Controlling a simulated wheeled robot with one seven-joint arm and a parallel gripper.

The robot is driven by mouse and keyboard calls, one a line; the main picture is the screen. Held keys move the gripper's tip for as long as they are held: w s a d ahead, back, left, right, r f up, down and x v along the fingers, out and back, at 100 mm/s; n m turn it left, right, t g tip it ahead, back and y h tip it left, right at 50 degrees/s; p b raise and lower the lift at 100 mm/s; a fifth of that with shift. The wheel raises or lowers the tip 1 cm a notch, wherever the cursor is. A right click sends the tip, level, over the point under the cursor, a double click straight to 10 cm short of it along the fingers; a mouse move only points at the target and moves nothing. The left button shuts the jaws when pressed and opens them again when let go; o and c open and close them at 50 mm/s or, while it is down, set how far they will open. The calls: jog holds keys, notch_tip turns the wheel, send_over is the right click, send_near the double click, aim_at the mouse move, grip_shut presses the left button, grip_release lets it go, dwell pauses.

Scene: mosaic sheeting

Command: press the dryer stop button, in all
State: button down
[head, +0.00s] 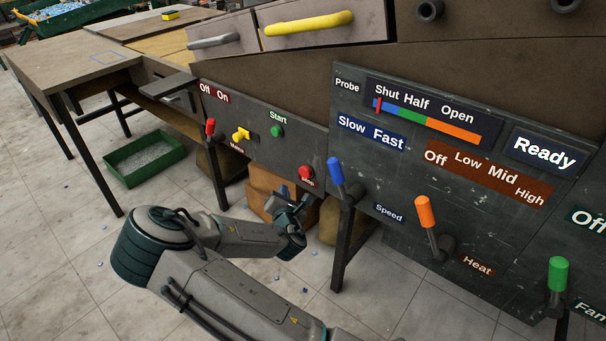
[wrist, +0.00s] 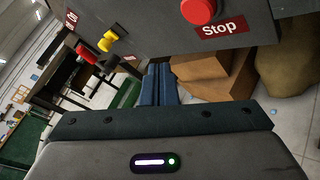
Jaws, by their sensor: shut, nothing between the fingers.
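The red stop button (head: 305,172) sits low on the right part of the dark dryer panel (head: 262,152) in the head view. In the wrist view the red button (wrist: 198,10) is at the top, above its red "Stop" label (wrist: 223,28). My gripper (head: 303,200) is just below the button, partly hidden by my own wrist. In the wrist view its blue fingers (wrist: 160,80) are closed together, empty, and lie below and left of the button. They appear apart from it.
A green start button (head: 277,131), a yellow knob (head: 241,134) and a red lever (head: 210,127) share the panel. Blue (head: 336,171), orange (head: 426,212) and green (head: 557,275) levers stick out at right. Brown boxes (head: 268,189) stand beneath. A green tray (head: 145,159) lies on the floor.

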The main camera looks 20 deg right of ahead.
aim_at(302, 172)
jog(key=w+d, duration=0.3)
jog(key=d, duration=0.2)
jog(key=shift+w, duration=0.3)
jog(key=shift+w+d, duration=0.1)
jog(key=shift+d, duration=0.05)
dwell(1.7)
jog(key=shift+w+d+b, duration=0.2)
jog(key=shift+d+b, duration=0.05)
jog(key=shift+b, duration=0.05)
jog(key=shift+w+d+r, duration=0.25)
jog(key=shift+w+d, duration=0.1)
jog(key=shift+d, duration=0.25)
dwell(0.9)
jog(key=shift+d, duration=0.3)
jog(key=shift+a, duration=0.1)
jog(key=shift+a+f, duration=0.1)
jog(key=shift+s+a+f+b, duration=0.15)
jog(key=shift+s+a, duration=0.15)
jog(key=shift+a, duration=0.2)
jog(key=shift+s+a+f+b, duration=0.15)
jog(key=shift+s+a, duration=0.15)
jog(key=shift+a, duration=0.15)
